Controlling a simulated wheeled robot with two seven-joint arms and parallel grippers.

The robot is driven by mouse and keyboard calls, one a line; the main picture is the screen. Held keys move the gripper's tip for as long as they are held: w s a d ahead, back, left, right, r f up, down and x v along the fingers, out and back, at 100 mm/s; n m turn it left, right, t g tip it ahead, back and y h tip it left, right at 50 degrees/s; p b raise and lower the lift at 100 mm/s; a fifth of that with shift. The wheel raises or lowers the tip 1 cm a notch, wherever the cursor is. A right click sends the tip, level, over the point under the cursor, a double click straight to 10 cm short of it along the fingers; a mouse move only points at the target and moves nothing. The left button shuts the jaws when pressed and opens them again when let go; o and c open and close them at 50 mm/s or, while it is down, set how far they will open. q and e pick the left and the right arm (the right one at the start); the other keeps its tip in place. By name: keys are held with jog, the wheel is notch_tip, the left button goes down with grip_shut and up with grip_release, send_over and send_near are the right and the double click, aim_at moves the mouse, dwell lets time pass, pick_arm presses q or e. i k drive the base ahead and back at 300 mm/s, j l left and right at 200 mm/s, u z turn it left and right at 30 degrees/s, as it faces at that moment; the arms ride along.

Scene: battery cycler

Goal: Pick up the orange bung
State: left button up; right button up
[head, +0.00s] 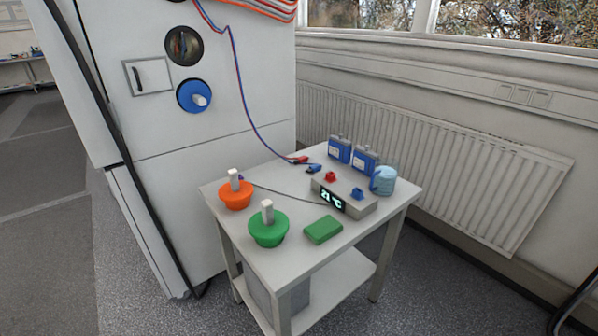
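The orange bung (236,198) stands upright on the white table (283,268), near its left edge. It is a round orange plug with a pale upright handle on top. The green bung (268,231) of the same shape stands in front of it, a little to the right, apart from it. Neither of my grippers shows in the head view.
Cables run down to the tabletop.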

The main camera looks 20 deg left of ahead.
aim_at(237, 193)
jog(key=j, duration=1)
jog(key=i+j, duration=0.15)
jog(key=j, duration=1.85)
jog(key=i+u, duration=0.05)
